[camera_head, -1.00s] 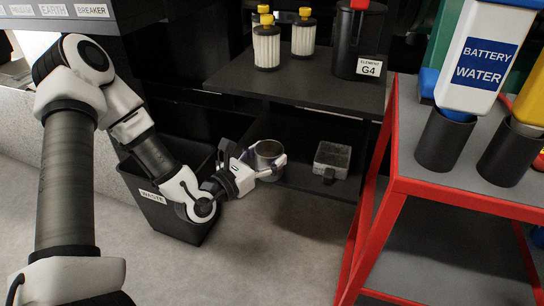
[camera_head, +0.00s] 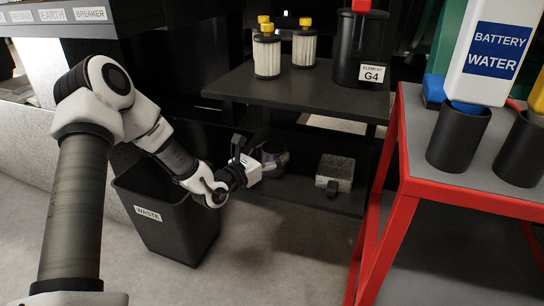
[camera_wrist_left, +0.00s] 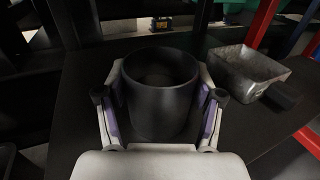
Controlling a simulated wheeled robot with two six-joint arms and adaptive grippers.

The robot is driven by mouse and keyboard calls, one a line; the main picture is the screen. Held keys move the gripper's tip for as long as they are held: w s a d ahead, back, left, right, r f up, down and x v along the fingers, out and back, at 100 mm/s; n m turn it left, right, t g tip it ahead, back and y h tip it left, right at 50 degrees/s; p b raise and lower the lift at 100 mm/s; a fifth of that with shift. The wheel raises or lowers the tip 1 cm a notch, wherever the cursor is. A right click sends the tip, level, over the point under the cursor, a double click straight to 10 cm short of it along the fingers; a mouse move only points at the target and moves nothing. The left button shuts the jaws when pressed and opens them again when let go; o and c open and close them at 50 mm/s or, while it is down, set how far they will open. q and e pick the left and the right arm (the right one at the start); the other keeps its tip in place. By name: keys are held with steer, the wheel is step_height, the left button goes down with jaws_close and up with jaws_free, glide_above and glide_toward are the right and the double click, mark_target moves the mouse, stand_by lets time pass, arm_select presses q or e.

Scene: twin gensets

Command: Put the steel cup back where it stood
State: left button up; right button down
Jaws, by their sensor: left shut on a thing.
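The steel cup (camera_head: 274,153) is at the lower shelf, below the front edge of the upper shelf, and looks dark in the shade. My left gripper (camera_head: 263,162) is shut on it, and the cup is about upright. In the left wrist view the cup (camera_wrist_left: 160,85) shows its open rim and empty-looking dark inside, with a finger of the left gripper (camera_wrist_left: 160,100) on each side. I cannot tell whether its base touches the shelf. My right gripper is not in view.
A small grey metal box (camera_head: 335,172) sits on the lower shelf (camera_head: 303,193) to the right of the cup. The upper shelf (camera_head: 290,93) holds filters (camera_head: 267,52) and a black canister (camera_head: 360,45). A waste bin (camera_head: 165,215) stands front left, a red-framed cart (camera_head: 400,200) right.

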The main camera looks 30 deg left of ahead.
arm_select(q)
steer(key=shift+f, duration=0.2)
steer(key=o, duration=1.3)
steer(key=shift+o, duration=0.2)
steer(key=shift+r, duration=0.1)
